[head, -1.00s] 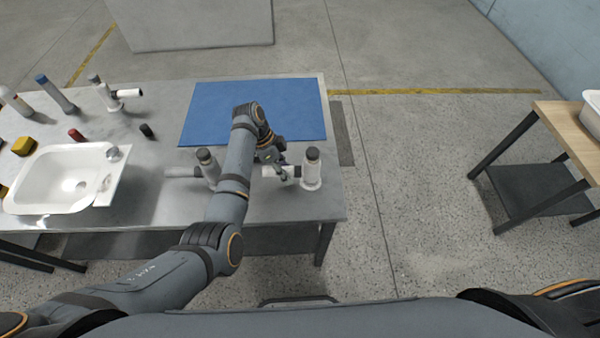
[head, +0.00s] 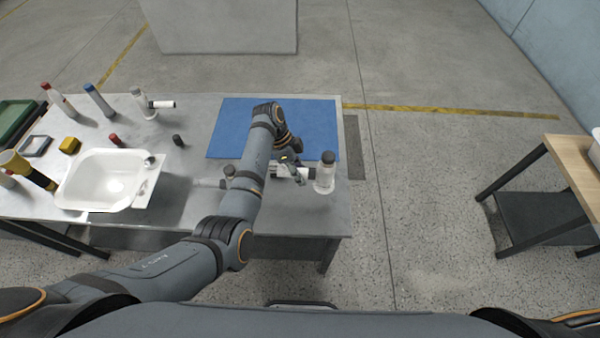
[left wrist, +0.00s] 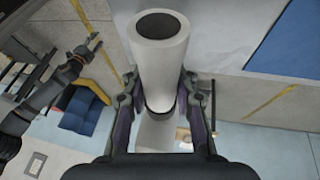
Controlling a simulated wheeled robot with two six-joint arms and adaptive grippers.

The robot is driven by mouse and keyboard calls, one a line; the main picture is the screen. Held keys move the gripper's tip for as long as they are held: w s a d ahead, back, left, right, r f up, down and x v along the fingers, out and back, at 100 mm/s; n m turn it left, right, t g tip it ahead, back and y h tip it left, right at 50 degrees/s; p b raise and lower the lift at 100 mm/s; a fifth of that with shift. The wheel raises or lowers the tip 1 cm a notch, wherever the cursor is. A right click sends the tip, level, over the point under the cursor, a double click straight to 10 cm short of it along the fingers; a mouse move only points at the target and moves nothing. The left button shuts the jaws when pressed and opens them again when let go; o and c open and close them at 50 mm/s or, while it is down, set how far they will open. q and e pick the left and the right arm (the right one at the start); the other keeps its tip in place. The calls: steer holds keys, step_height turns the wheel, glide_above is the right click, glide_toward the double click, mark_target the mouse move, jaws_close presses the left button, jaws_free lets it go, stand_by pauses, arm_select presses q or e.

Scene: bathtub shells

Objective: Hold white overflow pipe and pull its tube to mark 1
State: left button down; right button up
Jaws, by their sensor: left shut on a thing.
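The white overflow pipe (head: 325,177) stands upright near the right front of the table, with a dark cap on top. Its short white side tube points left. My left gripper (head: 290,171) is at this side tube, just left of the upright body, and is shut on it. In the left wrist view a white cylinder (left wrist: 160,55) with a dark round end lies between the two fingers (left wrist: 162,105), one on each side. The fingers partly hide the tube in the head view. I cannot make out any mark 1.
A second, greyer pipe (head: 229,172) stands to the left, partly behind my left arm. A blue mat (head: 225,130) lies behind. A white basin (head: 75,192), a yellow block (head: 69,145) and several bottles crowd the table's left.

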arm_select(q)
steer(key=shift+s+f+b, duration=0.1)
steer(key=shift+f+b, duration=2.85)
steer(key=shift+f, duration=2.05)
steer(key=shift+f, duration=0.4)
